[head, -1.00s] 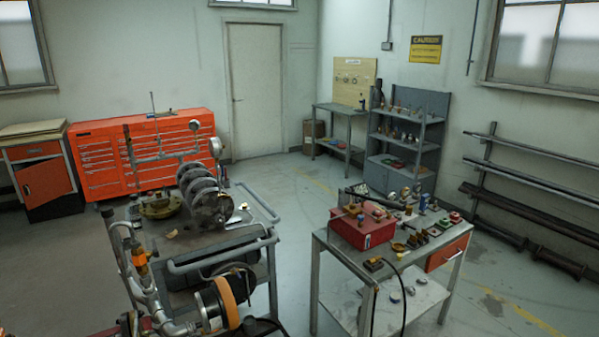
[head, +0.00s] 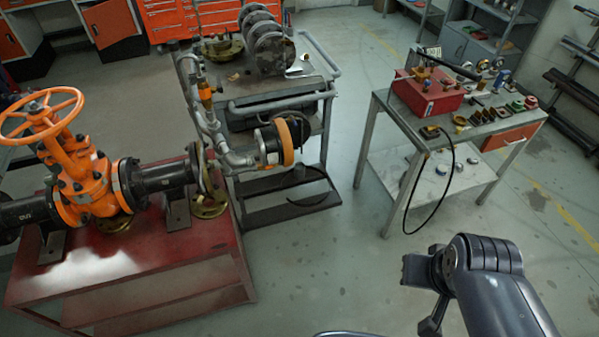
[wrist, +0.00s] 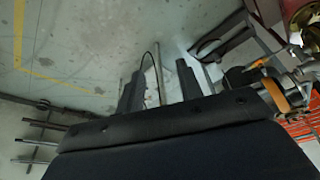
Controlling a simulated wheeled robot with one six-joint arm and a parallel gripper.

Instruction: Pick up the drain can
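I cannot make out a drain can with certainty in either view. My gripper (wrist: 158,85) shows in the wrist view as two dark fingers standing apart, with nothing held between them. Only floor and a distant table leg and hose show behind the gap. In the head view, part of my arm is at the lower right, over open floor; its fingertips are not clear there. An orange gate valve (head: 88,185) with a handwheel sits on a red bench (head: 150,265) at the left, with black flanged pipe on both sides.
A grey cart (head: 330,72) stands behind the bench, with an orange-banded round part (head: 284,143) at its front. A worktable (head: 380,100) at the right carries a red box (head: 428,95) and small parts. A black hose (head: 449,175) hangs from it. The floor between is clear.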

